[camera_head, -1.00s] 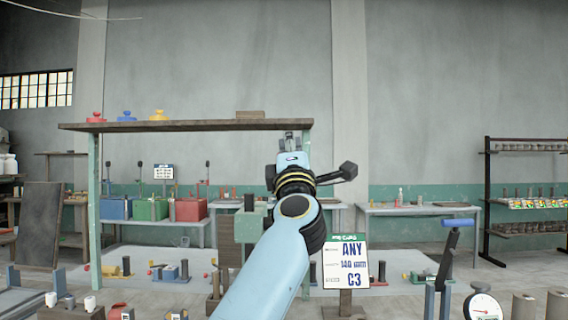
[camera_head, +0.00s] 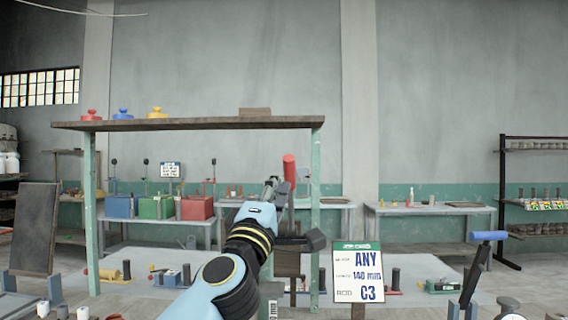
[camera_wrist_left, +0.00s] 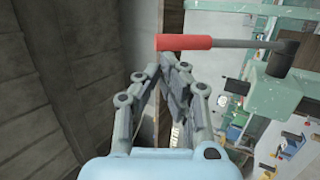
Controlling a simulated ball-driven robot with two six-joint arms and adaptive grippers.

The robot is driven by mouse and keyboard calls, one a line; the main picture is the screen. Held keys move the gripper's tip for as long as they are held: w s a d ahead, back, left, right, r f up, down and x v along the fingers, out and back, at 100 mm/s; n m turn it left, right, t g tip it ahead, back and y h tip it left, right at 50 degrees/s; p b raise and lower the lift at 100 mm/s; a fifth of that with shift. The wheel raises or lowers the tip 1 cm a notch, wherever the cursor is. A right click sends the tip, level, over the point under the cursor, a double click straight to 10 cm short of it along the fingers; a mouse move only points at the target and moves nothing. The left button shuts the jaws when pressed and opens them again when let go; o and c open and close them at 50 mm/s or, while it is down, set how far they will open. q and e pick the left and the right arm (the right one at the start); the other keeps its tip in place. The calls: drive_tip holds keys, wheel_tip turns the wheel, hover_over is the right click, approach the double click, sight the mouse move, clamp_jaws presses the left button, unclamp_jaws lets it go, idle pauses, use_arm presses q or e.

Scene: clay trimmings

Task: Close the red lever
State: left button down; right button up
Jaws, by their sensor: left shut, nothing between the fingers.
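The red lever (camera_head: 289,169) stands upright in the head view, its red grip on top, just right of my left gripper. In the left wrist view the red grip (camera_wrist_left: 184,43) lies across the top of the picture, on a dark rod that runs right to a green-grey pivot block (camera_wrist_left: 270,90). My left gripper (camera_head: 271,184) is shut and empty; its fingertips (camera_wrist_left: 168,62) show just below the red grip in the wrist view. I cannot tell whether they touch it. My right gripper is not in view.
A wooden shelf (camera_head: 190,124) on green posts spans above the lever, with red, blue and yellow knobs on it. A sign (camera_head: 358,272) reading ANY, 140 mm, C3 stands to the right. A blue-handled lever (camera_head: 488,236) stands farther right. Tables line the back wall.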

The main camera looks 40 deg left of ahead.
sight(287, 163)
use_arm(q)
drive_tip(key=x, duration=0.4)
drive_tip(key=shift+w+a+r+p, duration=0.1)
drive_tip(key=shift+w+r+p, duration=0.15)
drive_tip(key=shift+p, duration=0.15)
drive_tip(key=shift+w+a+r, duration=0.15)
drive_tip(key=shift+w+r, duration=0.05)
drive_tip(key=shift+w, duration=0.3)
drive_tip(key=shift+r, duration=0.1)
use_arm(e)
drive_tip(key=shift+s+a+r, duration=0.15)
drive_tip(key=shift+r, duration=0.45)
use_arm(q)
drive_tip(key=shift+w, duration=0.1)
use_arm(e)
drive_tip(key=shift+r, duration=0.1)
use_arm(q)
drive_tip(key=w+a+r+p, duration=0.2)
drive_tip(key=w+r+p, duration=0.1)
drive_tip(key=w+a+r+p, duration=0.1)
drive_tip(key=r, duration=0.1)
drive_tip(key=shift+w, duration=0.3)
drive_tip(key=shift+r, duration=0.15)
drive_tip(key=shift+d, duration=0.1)
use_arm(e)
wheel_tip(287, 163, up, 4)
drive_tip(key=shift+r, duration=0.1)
